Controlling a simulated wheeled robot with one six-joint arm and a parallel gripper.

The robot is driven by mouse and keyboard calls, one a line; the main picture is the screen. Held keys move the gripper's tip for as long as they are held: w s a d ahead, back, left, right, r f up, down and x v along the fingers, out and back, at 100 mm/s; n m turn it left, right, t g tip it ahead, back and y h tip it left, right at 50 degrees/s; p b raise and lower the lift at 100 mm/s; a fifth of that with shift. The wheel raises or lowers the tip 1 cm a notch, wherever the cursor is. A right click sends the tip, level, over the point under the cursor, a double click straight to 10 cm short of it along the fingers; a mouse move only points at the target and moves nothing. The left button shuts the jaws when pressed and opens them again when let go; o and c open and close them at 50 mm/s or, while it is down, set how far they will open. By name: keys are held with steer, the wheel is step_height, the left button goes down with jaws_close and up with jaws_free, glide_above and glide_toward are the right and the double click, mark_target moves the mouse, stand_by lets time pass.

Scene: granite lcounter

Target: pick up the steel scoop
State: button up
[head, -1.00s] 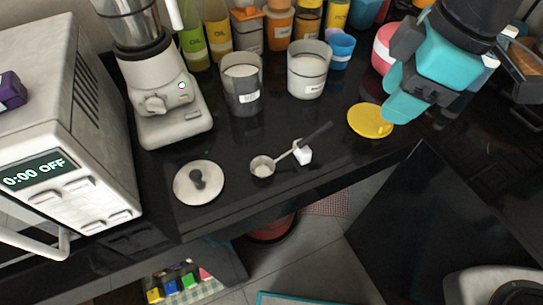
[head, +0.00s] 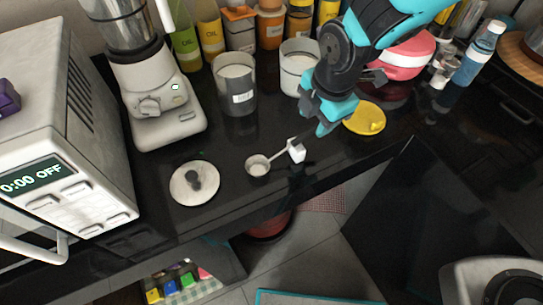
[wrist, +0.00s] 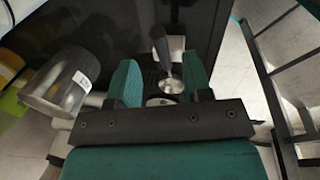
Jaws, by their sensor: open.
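The steel scoop (head: 258,166) lies on the dark counter, its small round bowl at the left and its handle rising to the right onto a small white block (head: 296,150). The end of its handle is partly hidden by my gripper (head: 327,118) in the head view. In the wrist view the scoop (wrist: 171,86) shows its dark handle and metal bowl between the fingers of my gripper (wrist: 161,84), with the white block (wrist: 177,47) behind it. My gripper is open, above the handle end, and holds nothing.
A round lid with a dark knob (head: 194,184) lies left of the scoop. A grey canister (head: 236,84), a white canister (head: 298,66) and a blender (head: 157,105) stand behind. A yellow lid (head: 366,118) lies to the right. The counter's front edge is close.

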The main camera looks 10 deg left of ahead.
mark_target(315, 127)
steer(key=shift+w+a+f+p, duration=0.1)
steer(key=shift+w+f+p, duration=0.1)
steer(key=shift+f, duration=0.8)
steer(key=shift+w+d+f+p, duration=0.1)
steer(key=shift+f+p, duration=0.1)
steer(key=shift+f, duration=0.8)
steer(key=shift+w+a+f+p, duration=0.1)
steer(key=shift+f+p, duration=0.1)
steer(key=shift+f, duration=0.8)
jaws_close()
